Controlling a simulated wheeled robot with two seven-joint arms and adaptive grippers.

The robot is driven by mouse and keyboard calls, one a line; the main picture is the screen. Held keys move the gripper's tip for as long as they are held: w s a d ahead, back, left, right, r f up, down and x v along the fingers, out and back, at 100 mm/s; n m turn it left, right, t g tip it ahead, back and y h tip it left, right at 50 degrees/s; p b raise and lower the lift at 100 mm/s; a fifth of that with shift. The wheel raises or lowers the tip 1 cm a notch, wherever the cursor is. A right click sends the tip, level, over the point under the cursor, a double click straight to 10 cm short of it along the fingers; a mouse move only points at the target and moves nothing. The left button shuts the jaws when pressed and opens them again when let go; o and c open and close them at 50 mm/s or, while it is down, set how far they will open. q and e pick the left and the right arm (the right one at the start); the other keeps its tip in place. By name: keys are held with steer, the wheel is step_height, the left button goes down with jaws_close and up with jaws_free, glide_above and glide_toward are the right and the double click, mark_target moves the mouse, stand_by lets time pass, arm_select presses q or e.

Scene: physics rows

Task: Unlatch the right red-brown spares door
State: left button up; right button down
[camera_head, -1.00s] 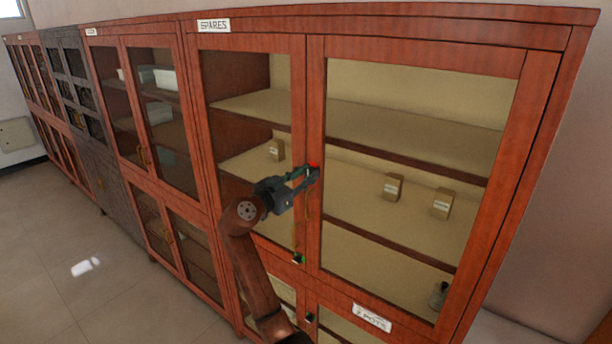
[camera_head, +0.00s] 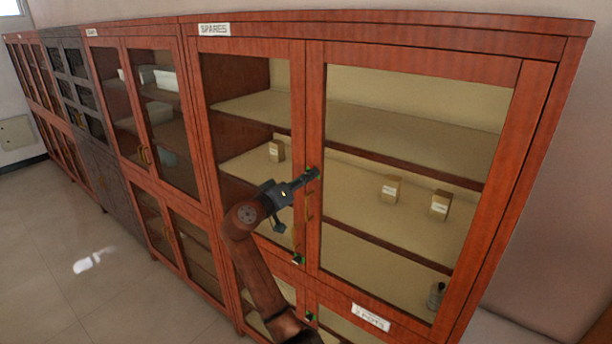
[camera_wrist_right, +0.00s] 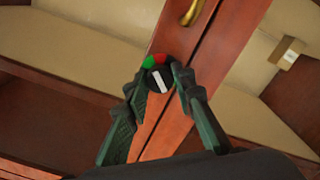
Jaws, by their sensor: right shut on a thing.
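The right red-brown spares door (camera_head: 430,58) is a glass-paned door under the SPARES label (camera_head: 214,29) and looks shut. My right gripper (camera_head: 308,174) is at its left stile, shut on a round black latch knob (camera_wrist_right: 157,80). In the right wrist view the fingertips of my right gripper (camera_wrist_right: 160,76) sit on either side of the knob. The knob has a white bar, tilted, and a green and a red mark show at its rim. In the head view green shows beside the fingertips; the knob is mostly hidden there. My left gripper is not in view.
A brass handle (camera_head: 309,206) is on the same stile, just below the gripper. Small boxes (camera_head: 390,189) stand on the shelf behind the glass. Floor (camera_head: 95,290) at left is clear.

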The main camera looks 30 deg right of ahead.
steer(key=n, duration=0.1)
steer(key=n+p, duration=0.1)
steer(key=n, duration=0.1)
steer(key=n+p, duration=0.1)
steer(key=shift+r+n, duration=0.25)
steer(key=shift+n, duration=0.05)
steer(key=shift+n+p, duration=1.55)
steer(key=shift+n, duration=0.45)
steer(key=shift+f, duration=0.1)
steer(key=c, duration=1.7)
jaws_free()
steer(key=shift+w, duration=0.1)
steer(key=shift+o, duration=0.4)
steer(key=shift+f, duration=0.1)
steer(key=shift+a, duration=0.1)
